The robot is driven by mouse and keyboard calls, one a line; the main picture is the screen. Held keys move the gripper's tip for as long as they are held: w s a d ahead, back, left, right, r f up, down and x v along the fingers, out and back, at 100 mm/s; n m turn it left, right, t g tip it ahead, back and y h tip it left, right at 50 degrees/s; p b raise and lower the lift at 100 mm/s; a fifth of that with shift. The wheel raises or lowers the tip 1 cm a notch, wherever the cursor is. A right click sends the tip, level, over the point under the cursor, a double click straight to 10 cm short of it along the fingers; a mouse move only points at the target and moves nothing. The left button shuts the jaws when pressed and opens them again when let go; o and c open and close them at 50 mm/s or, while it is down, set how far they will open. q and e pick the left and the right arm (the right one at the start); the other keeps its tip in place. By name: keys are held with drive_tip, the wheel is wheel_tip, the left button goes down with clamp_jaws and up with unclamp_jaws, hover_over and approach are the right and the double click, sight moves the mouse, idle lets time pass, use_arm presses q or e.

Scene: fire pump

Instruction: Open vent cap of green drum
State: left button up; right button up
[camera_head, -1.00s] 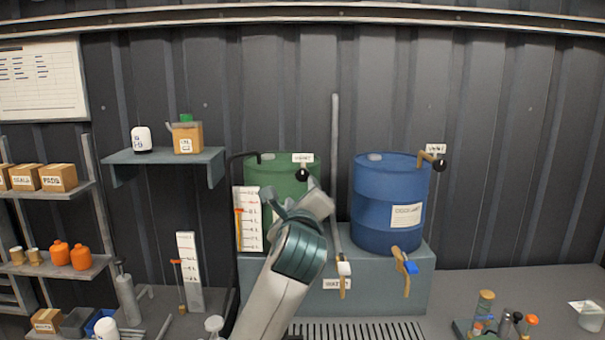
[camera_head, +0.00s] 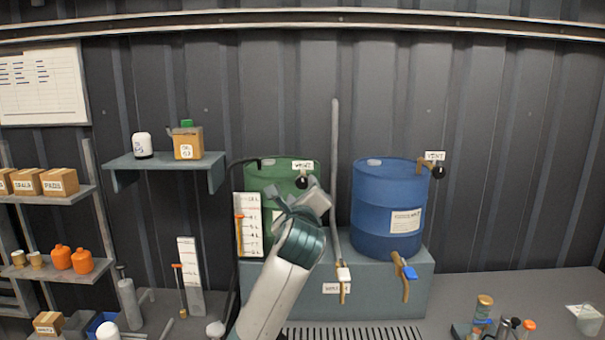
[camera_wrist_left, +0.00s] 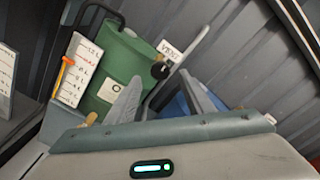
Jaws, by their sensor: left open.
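The green drum (camera_head: 285,172) stands on the left of the grey stand, partly hidden by my left arm. Its black, ball-like vent cap (camera_head: 302,182) sits at the front of the rim, under a white VENT label (camera_head: 303,165). My left gripper (camera_head: 294,194) is just below and in front of the cap in the head view. In the left wrist view, the drum (camera_wrist_left: 125,65) and cap (camera_wrist_left: 160,71) lie beyond the open fingers (camera_wrist_left: 160,94), with the cap between their directions. The gripper looks empty and apart from the cap. My right gripper is out of view.
A blue drum (camera_head: 388,205) stands to the right on the grey stand (camera_head: 385,292), with a grey upright pipe (camera_head: 335,170) between the drums. A white level gauge (camera_head: 248,225) is at the green drum's left. A wall shelf (camera_head: 165,163) is farther left.

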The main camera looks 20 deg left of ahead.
sight(302, 182)
use_arm(q)
drive_tip(key=p+x, duration=0.3)
drive_tip(key=x, duration=0.6)
drive_tip(key=shift+w+p, duration=0.3)
drive_tip(key=shift+p, duration=0.05)
drive_tip(key=shift+p+x, duration=0.3)
drive_tip(key=shift+x, duration=0.65)
drive_tip(key=shift+a, duration=0.1)
drive_tip(key=shift+f, duration=0.1)
drive_tip(key=c, duration=1)
